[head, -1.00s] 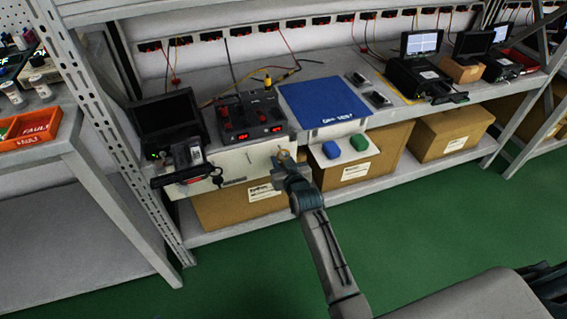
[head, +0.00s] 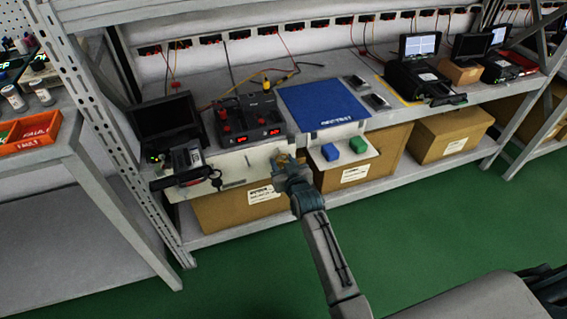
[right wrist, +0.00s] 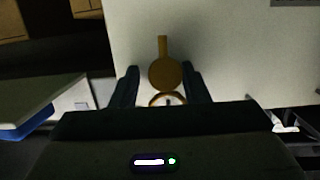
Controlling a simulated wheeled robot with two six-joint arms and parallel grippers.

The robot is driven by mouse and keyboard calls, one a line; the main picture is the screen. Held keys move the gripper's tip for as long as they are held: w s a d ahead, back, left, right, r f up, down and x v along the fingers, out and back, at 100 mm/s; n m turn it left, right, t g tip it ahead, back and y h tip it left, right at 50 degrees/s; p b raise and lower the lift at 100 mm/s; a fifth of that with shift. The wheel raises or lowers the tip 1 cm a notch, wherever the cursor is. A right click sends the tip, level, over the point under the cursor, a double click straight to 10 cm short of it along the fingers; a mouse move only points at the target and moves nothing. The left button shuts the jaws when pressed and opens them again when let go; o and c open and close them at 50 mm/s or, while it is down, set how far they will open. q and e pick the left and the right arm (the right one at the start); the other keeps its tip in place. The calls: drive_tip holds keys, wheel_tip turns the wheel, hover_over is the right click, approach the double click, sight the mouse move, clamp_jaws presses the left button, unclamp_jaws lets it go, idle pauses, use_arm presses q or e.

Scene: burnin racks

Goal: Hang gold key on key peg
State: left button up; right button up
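A gold key (right wrist: 165,72) with a round, disc-like part and a narrow stem shows between the fingertips of my right gripper (right wrist: 160,85) in the right wrist view. A small gold ring (right wrist: 168,100) shows just below the disc. A gap shows between the disc and the left finger; whether the fingers press on the key is unclear. In the head view my right gripper (head: 284,168) is at the white front panel (head: 238,165) under the bench, with a small gold spot at its tip. I cannot make out the peg; the gripper may hide it. My left gripper is not in view.
A blue mat (head: 322,103) and a power supply (head: 248,119) stand on the bench above. Cardboard boxes (head: 225,208) sit below. Green floor is clear in front.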

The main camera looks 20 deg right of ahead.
drive_tip(key=shift+w+a, duration=0.1)
drive_tip(key=shift+a, duration=0.2)
